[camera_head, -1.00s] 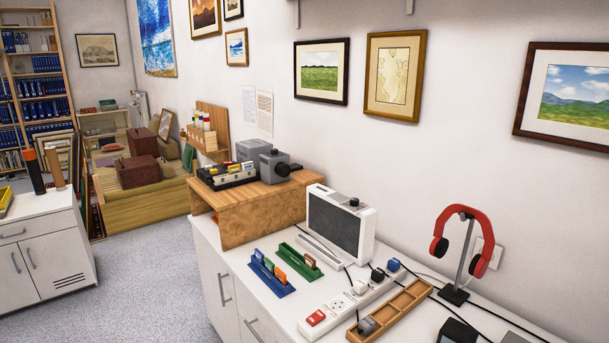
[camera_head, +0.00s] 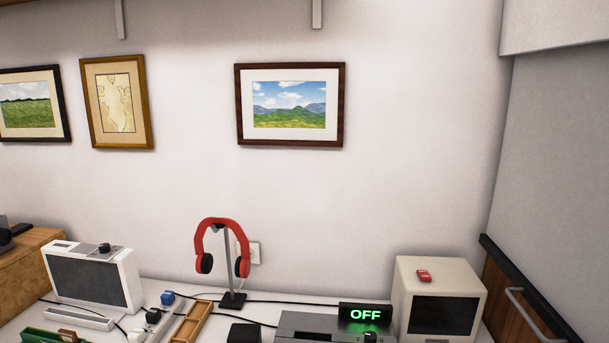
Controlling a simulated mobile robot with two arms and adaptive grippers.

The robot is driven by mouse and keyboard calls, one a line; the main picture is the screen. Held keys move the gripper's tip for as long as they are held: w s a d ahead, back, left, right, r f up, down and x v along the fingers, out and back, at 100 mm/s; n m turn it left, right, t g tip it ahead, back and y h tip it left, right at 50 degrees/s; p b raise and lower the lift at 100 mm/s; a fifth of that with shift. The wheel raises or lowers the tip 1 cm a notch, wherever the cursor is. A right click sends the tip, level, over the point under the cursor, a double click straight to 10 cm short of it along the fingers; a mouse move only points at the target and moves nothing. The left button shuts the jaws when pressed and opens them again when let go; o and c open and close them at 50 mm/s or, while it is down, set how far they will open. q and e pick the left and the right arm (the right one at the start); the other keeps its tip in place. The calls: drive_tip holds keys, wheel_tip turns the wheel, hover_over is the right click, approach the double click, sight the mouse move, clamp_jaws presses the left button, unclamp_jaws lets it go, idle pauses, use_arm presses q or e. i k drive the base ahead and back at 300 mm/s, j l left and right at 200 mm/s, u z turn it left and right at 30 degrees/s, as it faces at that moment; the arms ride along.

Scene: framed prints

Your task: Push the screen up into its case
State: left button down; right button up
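At the right edge, a large plain grey surface (camera_head: 560,165) hangs or stands below a white box-like housing (camera_head: 555,25). It looks like a screen lowered from its case, though only part of each is in view. A black bar (camera_head: 525,285) runs along the grey surface's lower edge, slanting down to the right. A pale grey handle (camera_head: 530,312) shows just below the bar. Neither of my grippers is in view.
A white counter holds a white box with a dark front (camera_head: 92,280), red headphones on a stand (camera_head: 222,235), a grey device with a green OFF display (camera_head: 364,314) and a cream box (camera_head: 440,295). A brown wooden panel (camera_head: 495,290) shows beneath the bar. A framed landscape (camera_head: 290,105) hangs mid-wall.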

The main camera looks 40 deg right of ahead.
sight(547, 230)
drive_tip(key=z, duration=2.7)
drive_tip(key=k+j+u, duration=0.1)
drive_tip(key=u, duration=0.2)
